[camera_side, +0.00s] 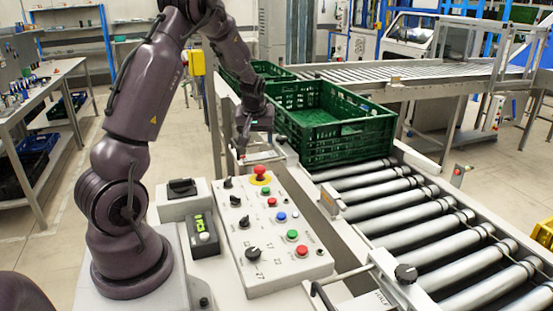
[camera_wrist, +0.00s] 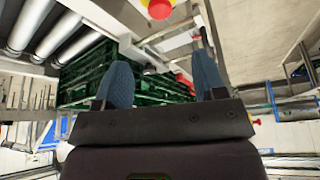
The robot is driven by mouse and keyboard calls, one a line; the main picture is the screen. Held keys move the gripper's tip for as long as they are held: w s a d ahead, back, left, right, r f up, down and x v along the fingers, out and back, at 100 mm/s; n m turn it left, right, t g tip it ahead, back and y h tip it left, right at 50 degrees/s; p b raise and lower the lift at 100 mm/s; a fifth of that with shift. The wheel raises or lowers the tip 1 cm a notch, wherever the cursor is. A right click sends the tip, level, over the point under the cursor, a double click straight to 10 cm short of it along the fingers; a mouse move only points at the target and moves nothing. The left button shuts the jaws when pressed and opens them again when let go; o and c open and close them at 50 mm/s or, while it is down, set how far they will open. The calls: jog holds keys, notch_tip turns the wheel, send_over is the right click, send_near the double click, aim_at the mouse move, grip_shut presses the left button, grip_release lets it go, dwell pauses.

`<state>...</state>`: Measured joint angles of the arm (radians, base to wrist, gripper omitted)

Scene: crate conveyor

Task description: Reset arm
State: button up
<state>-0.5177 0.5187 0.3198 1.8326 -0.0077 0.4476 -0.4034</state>
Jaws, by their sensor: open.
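My gripper (camera_side: 240,154) hangs from the purple-grey arm beside the near left corner of a green crate (camera_side: 352,142), above the edge of the conveyor frame. In the wrist view, the two blue fingers of my gripper (camera_wrist: 162,80) stand apart with nothing between them. The green crate also shows in the wrist view (camera_wrist: 80,72), behind and left of the fingers. It stands upright on the conveyor and looks empty. In the side view the fingertips are small, and I cannot tell whether they touch anything.
A control panel (camera_side: 270,232) with a red emergency button (camera_side: 261,173) and several knobs stands in front of my gripper. The roller conveyor (camera_side: 425,215) is bare in front of the crate. A second green crate (camera_side: 262,70) is behind. A workbench (camera_side: 45,85) stands left.

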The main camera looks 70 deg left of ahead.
jog(key=s+d+r+m+t+h, duration=0.1)
jog(key=s+d+r+m, duration=0.3)
jog(key=d, duration=0.7)
jog(key=s+d+r+m+t+h, duration=0.1)
jog(key=s+d+r+m, duration=0.3)
jog(key=d, duration=0.8)
jog(key=s+d+r+m+t+h, duration=0.1)
jog(key=d+r+m, duration=0.4)
jog(key=d, duration=0.6)
notch_tip(320, 180, up, 2)
jog(key=s+h, duration=0.1)
jog(key=s, duration=0.1)
jog(key=shift+s+d+r+m+t, duration=0.15)
jog(key=shift+s+r+m+t, duration=0.15)
jog(key=shift+s+t, duration=0.1)
